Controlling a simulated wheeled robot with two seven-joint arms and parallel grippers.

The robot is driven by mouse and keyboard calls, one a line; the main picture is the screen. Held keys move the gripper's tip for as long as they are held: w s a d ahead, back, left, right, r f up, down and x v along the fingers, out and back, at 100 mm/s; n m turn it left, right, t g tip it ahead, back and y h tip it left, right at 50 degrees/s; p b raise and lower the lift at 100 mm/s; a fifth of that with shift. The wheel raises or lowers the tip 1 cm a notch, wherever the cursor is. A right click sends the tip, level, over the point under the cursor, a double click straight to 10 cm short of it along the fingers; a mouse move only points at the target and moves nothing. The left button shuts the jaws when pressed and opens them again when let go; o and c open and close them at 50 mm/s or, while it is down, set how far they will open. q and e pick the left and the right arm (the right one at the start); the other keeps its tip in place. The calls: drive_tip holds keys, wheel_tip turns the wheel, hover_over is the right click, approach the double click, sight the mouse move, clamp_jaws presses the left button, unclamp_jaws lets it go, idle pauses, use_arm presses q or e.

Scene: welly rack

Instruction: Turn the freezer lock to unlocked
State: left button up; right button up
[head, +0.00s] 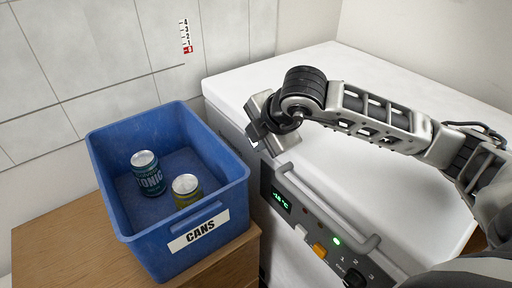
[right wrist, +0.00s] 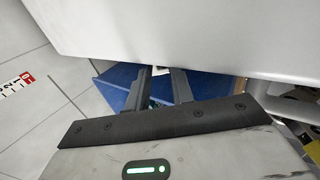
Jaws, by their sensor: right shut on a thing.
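The white chest freezer (head: 255,82) has a grey control panel (head: 300,222) and a grey bar handle (head: 330,210) on its front. My right gripper (head: 262,146) is at the freezer's front, just left of the handle's upper end. In the right wrist view its two dark fingers (right wrist: 160,74) reach to the freezer's pale edge (right wrist: 190,40). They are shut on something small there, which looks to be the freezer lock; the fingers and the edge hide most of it. I cannot tell which way the lock is turned. My left gripper is not in view.
A blue bin (head: 185,256) labelled CANS holds a dark green can (head: 148,175) and a yellow-green can (head: 187,190). It stands on a wooden surface (head: 60,235) close left of the freezer. The panel has an orange switch (head: 319,250) and a black dial (head: 354,278).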

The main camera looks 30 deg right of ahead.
idle(0.4)
drive_tip(key=o, duration=1)
drive_tip(key=p+v, duration=0.1)
drive_tip(key=v, duration=1.5)
